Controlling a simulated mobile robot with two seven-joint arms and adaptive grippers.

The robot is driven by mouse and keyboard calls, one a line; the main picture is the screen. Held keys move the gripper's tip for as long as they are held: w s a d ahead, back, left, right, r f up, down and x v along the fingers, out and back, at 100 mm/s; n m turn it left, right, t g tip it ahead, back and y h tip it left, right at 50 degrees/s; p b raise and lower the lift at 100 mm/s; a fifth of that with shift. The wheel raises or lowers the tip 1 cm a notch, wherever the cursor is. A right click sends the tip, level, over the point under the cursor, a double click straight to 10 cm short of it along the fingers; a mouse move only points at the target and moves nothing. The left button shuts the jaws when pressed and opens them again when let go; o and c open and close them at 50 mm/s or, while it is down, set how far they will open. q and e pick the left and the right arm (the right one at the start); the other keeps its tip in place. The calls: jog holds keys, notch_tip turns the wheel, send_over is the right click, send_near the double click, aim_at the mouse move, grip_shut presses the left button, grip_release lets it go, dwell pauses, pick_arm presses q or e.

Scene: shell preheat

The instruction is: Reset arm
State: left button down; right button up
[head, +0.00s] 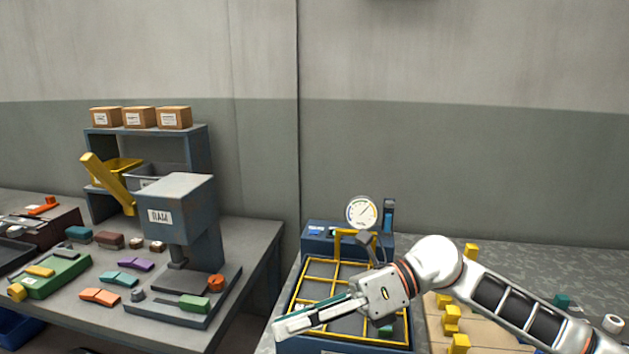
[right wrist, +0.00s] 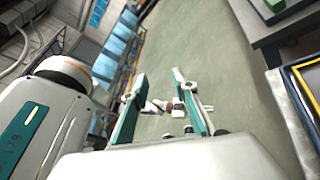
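My right arm (head: 500,300) comes in from the lower right in the head view. Its gripper (head: 284,326) extends to the left across the front of a yellow-framed tray (head: 305,290), above it, hiding part of it. In the right wrist view the two teal-and-grey fingers (right wrist: 160,98) stand apart with a clear gap, and nothing is gripped. A small white and dark shape shows beyond the gap; I cannot tell what it is. My left gripper is in neither view.
A dial gauge (head: 361,212) and a blue control box (head: 318,238) stand behind the tray. Yellow blocks (head: 452,318) lie to its right. A press marked RAM (head: 180,205) and coloured shells stand on the left table (head: 250,240). In the wrist view, open floor (right wrist: 195,50) lies beyond the fingers.

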jog(key=w+d+f+m+t+h, duration=0.1)
jog(key=w+d+f+m+t, duration=0.15)
jog(key=f+m+t, duration=0.6)
jog(key=w+d+f+m+t+h, duration=0.15)
jog(key=d+m+t, duration=0.3)
jog(key=m, duration=0.85)
jog(key=w+d+f+m+t+h, duration=0.1)
jog(key=w+d+f+m+t, duration=0.15)
jog(key=f+m+t, duration=0.6)
jog(key=s+d+f+m+g+h, duration=0.3)
jog(key=s+d+f+m+h, duration=0.1)
jog(key=s+d+f+m, duration=0.3)
jog(key=s+d+f+m+g+h, duration=0.4)
jog(key=s+d+f+m, duration=0.3)
jog(key=s+f, duration=0.4)
notch_tip(320, 180, down, 5)
jog(key=shift+s+f+m, duration=0.2)
jog(key=shift+s+m, duration=0.05)
jog(key=shift+m, duration=0.25)
